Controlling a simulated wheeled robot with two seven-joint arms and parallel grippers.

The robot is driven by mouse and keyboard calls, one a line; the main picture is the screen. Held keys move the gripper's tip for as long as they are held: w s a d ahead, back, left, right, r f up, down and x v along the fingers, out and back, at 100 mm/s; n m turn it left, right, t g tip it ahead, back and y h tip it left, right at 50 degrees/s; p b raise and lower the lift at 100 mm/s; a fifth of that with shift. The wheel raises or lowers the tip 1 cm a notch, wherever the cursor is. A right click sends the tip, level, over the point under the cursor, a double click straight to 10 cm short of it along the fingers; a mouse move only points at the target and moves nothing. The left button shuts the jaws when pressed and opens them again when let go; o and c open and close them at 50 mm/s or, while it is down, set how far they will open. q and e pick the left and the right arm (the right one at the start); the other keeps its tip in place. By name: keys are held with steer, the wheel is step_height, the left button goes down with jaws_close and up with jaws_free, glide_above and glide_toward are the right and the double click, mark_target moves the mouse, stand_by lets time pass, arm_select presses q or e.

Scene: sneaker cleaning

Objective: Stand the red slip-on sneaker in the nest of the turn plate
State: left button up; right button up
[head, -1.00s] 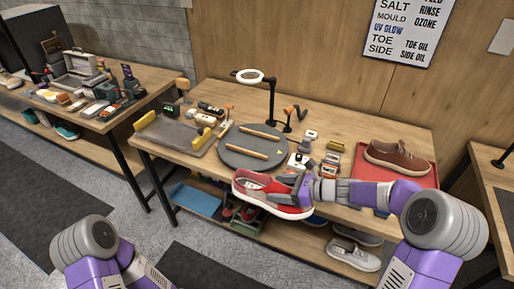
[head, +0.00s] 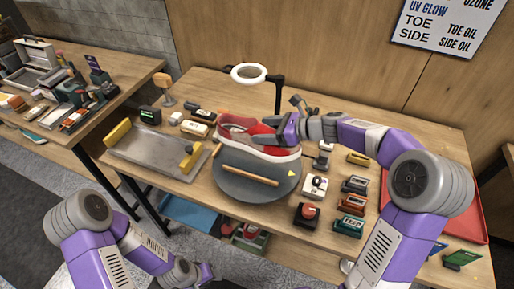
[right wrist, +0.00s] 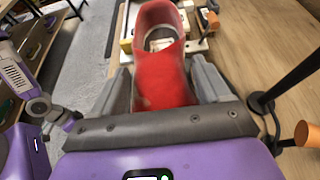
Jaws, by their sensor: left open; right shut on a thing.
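The red slip-on sneaker (head: 232,128) with a white sole is over the far part of the round grey turn plate (head: 240,190), toe to the right. Whether its sole touches the plate cannot be told. One wooden bar (head: 247,175) of the nest shows in front of the shoe; the shoe hides the other. My right gripper (head: 287,132) is shut on the sneaker's toe end. In the right wrist view the red toe (right wrist: 160,82) sits between both fingers, with the shoe opening beyond. My left gripper (head: 203,272) is open and empty, low in front of the table.
A ring lamp (head: 249,73) on a black stand rises behind the plate. A grey tray (head: 150,152) with yellow-ended handles is left of it. Several small boxes and pads (head: 352,203) lie to the right, before a red tray (head: 465,215). A lower shelf holds a blue tray (head: 190,213).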

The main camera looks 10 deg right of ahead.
steer(key=f, duration=0.1)
steer(key=f+b, duration=0.1)
steer(key=f, duration=0.2)
steer(key=shift+s, duration=0.3)
steer(key=shift+f+b, duration=1)
steer(key=shift+f, duration=1.5)
steer(key=shift+w+f, duration=0.1)
steer(key=shift+f, duration=0.05)
steer(key=o, duration=1.7)
steer(key=shift+c, duration=0.2)
